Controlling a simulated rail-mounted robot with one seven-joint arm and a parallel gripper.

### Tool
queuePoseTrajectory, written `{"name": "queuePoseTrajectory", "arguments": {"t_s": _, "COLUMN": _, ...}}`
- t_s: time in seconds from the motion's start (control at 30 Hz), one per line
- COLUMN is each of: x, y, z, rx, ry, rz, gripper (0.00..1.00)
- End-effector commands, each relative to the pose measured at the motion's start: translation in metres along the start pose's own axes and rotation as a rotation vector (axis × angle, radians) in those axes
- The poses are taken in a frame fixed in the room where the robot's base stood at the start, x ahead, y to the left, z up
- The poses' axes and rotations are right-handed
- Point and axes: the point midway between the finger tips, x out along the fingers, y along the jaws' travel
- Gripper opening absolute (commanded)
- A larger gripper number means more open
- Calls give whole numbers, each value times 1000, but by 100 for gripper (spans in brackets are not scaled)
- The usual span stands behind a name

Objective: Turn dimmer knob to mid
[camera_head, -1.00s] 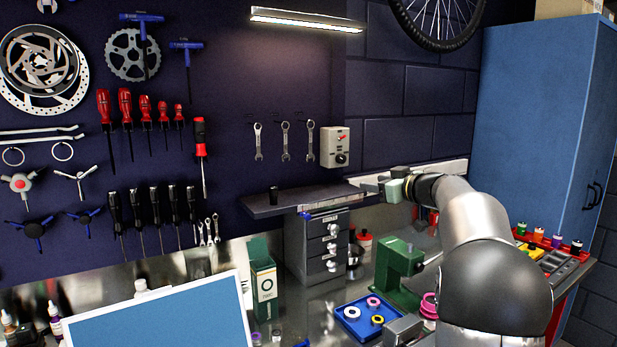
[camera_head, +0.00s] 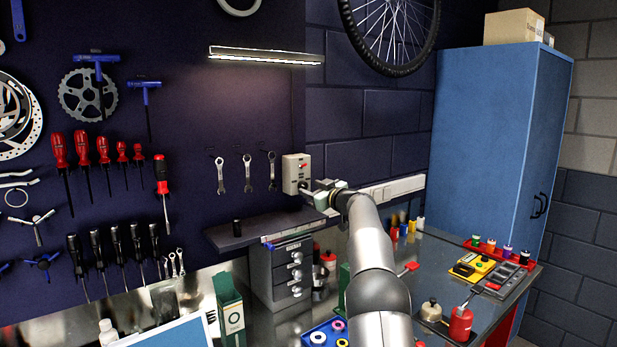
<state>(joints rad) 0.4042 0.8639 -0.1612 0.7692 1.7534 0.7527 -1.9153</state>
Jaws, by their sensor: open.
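The dimmer is a small beige wall box (camera_head: 291,173) on the dark wall, right of the hanging wrenches. A red mark shows on its upper part. A dark round knob shows low on the box in the earlier frame; now my gripper partly covers that area. My gripper (camera_head: 303,189) is open, with its fingertips at the lower right of the box, at about knob height. I cannot tell whether the fingers touch the knob or stand around it. The knob's angle is too small and too hidden to read.
A lit lamp bar (camera_head: 266,56) is above. Wrenches (camera_head: 247,173) hang to the left. A grey drawer unit (camera_head: 277,277) stands under the shelf. A white wall strip (camera_head: 398,188) runs behind my arm.

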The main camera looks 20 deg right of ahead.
Motion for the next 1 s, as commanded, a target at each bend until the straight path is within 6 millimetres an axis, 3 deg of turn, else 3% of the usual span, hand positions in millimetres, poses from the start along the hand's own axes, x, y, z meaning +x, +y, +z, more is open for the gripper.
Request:
{"name": "queuePoseTrajectory", "arguments": {"t_s": 0.2, "x": 21, "y": 1, "z": -2, "rx": 0, "ry": -1, "rz": -1, "gripper": 49}}
{"name": "queuePoseTrajectory", "arguments": {"t_s": 0.57, "x": 24, "y": 0, "z": 0, "rx": 0, "ry": 0, "rz": 0, "gripper": 49}}
{"name": "queuePoseTrajectory", "arguments": {"t_s": 0.73, "x": 24, "y": 0, "z": 0, "rx": 0, "ry": 0, "rz": 0, "gripper": 5}}
{"name": "queuePoseTrajectory", "arguments": {"t_s": 1.0, "x": 24, "y": 0, "z": 0, "rx": 12, "ry": 0, "rz": 0, "gripper": 4}}
